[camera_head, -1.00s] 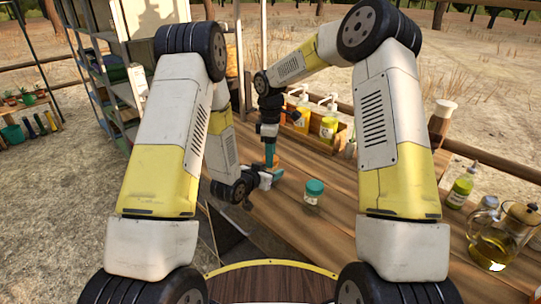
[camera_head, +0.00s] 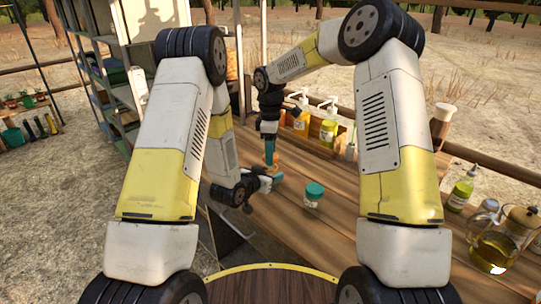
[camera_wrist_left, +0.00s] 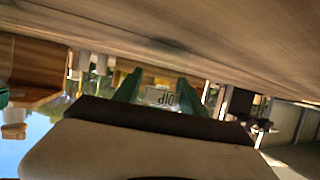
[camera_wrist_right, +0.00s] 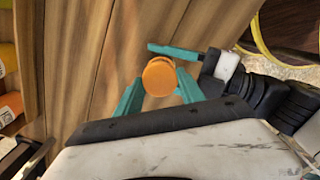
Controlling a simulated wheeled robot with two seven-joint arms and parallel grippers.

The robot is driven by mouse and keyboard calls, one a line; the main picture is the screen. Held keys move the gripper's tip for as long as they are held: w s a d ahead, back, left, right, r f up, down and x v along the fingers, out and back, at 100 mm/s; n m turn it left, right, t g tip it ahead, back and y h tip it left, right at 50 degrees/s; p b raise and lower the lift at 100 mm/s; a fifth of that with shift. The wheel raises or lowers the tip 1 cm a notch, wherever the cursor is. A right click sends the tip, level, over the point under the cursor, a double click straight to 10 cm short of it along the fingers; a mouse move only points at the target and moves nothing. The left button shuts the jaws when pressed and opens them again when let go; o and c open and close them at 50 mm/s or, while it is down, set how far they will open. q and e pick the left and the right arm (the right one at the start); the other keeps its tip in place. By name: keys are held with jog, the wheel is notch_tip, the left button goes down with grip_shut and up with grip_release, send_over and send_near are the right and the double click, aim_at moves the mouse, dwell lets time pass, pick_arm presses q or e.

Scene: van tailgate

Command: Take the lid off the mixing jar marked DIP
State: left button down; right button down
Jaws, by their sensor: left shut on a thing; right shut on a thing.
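The mixing jar shows its DIP label (camera_wrist_left: 160,97) upside down in the left wrist view, between the green fingers of my left gripper (camera_wrist_left: 158,92). That gripper is shut on the jar, low over the counter, and also shows in the head view (camera_head: 268,180). My right gripper (camera_wrist_right: 158,90) points down from above and is shut on the round orange lid (camera_wrist_right: 157,77). The lid also shows in the head view (camera_head: 269,154), just above the left gripper's fingers. The jar body is mostly hidden; I cannot tell whether the lid still touches it.
A teal-lidded jar (camera_head: 313,195) stands on the wooden counter (camera_head: 340,225) right of my grippers. Pump bottles (camera_head: 328,128) stand in a wooden rack behind. A green bottle (camera_head: 460,187) and a glass oil jug (camera_head: 497,240) stand at the right. The front middle counter is clear.

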jog(key=shift+r, duration=0.1)
jog(key=shift+r, duration=1.95)
pick_arm(q)
jog(key=c, duration=0.6)
grip_release()
